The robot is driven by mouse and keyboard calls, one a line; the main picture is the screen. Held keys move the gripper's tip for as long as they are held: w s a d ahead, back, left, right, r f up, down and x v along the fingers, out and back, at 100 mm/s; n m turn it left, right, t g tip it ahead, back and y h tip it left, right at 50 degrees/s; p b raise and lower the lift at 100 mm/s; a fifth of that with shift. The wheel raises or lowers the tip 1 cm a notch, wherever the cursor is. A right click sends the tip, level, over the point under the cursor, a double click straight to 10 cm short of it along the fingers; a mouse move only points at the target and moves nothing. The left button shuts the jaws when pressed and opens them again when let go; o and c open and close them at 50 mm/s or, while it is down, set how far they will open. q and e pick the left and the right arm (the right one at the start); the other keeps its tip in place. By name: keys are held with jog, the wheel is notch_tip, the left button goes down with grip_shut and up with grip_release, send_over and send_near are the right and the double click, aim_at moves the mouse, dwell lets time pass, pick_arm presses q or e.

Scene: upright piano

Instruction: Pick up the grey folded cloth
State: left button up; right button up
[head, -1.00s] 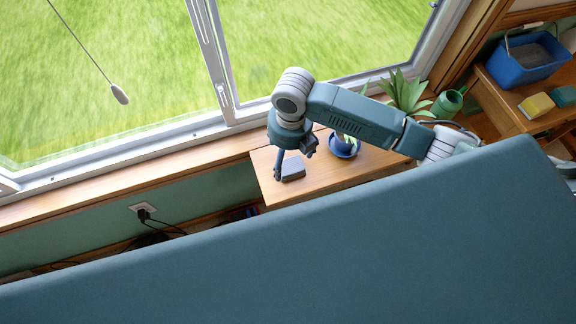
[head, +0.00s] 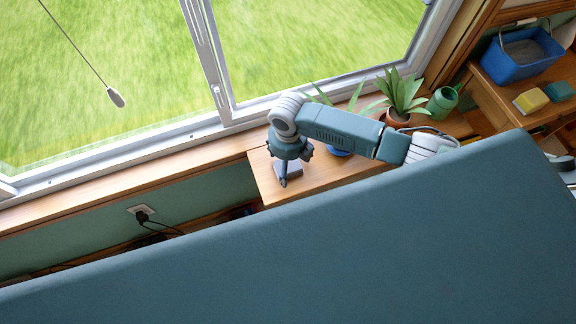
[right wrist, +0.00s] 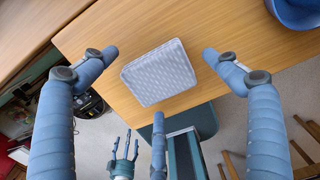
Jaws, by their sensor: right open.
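The grey folded cloth (right wrist: 160,73) lies flat on a wooden top by the window. In the right wrist view it is a pale grey, finely patterned rectangle. My right gripper (right wrist: 161,56) is open above it, with one finger on either side of the cloth. In the head view the right gripper (head: 284,174) points down over the cloth (head: 294,169), hiding part of it. I cannot tell whether the fingers touch the cloth.
A blue pot (head: 340,150) stands right of the cloth, partly behind my arm; a potted plant (head: 397,112) and green watering can (head: 443,103) are beyond. A large teal surface (head: 300,240) fills the foreground. The wooden top's edge (head: 262,190) is close to the cloth's left.

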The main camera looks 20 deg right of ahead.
jog(key=shift+f, duration=0.3)
jog(key=c, duration=1.3)
jog(key=shift+r, duration=0.1)
notch_tip(320, 180, up, 20)
